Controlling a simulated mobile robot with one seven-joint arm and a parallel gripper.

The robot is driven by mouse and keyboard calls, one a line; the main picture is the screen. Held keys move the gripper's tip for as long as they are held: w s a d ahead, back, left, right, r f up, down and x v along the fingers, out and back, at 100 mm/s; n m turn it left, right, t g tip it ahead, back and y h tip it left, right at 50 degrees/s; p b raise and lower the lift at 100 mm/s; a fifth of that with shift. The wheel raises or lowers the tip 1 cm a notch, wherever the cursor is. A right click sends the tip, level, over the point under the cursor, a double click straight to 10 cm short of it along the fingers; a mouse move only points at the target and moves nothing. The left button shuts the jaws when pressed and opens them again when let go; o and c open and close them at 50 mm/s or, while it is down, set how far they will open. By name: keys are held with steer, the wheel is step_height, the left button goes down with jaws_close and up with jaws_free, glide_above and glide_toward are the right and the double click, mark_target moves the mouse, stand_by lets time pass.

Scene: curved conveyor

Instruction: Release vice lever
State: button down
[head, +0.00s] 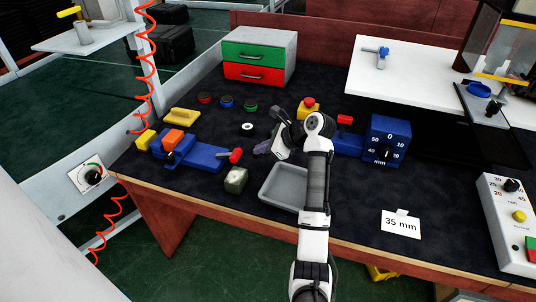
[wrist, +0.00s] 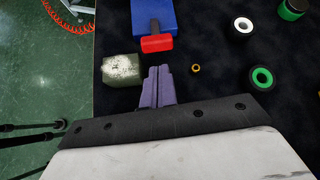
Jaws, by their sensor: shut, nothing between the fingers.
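A blue vice (head: 205,156) lies on the left part of the dark bench top, with an orange block (head: 173,140) at its far end. Its red lever (head: 236,156) sticks out at the right end, and the lever also shows at the top of the wrist view (wrist: 157,43). My gripper (head: 262,147) is just right of the lever, its purple fingers closed together and empty. In the wrist view the fingertips (wrist: 159,68) point towards the red lever, with a gap in the picture between them. My arm hides part of the bench behind it.
A grey-green block (head: 236,180) sits close beside the lever. A grey tray (head: 281,186) lies in front of my gripper. Right of my arm is another blue device with a red handle (head: 345,120) and a millimetre dial box (head: 388,140). Rings and a yellow-red button stand behind.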

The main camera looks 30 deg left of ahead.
mark_target(227, 156)
steer(key=shift+w+d+f+m+g, duration=0.15)
steer(key=shift+d+m+g, duration=0.05)
steer(key=shift+d, duration=0.35)
steer(key=shift+w+d+f+m+g, duration=0.1)
steer(key=shift+d+f+m+g, duration=0.1)
steer(key=shift+d, duration=0.35)
steer(key=shift+a, duration=0.1)
steer(key=p+x, duration=0.1)
steer(key=x, duration=0.8)
steer(key=shift+s+a+f+p, duration=0.15)
steer(key=shift+a+f+p, duration=0.1)
steer(key=shift+f+p, duration=0.1)
steer(key=shift+r, duration=0.2)
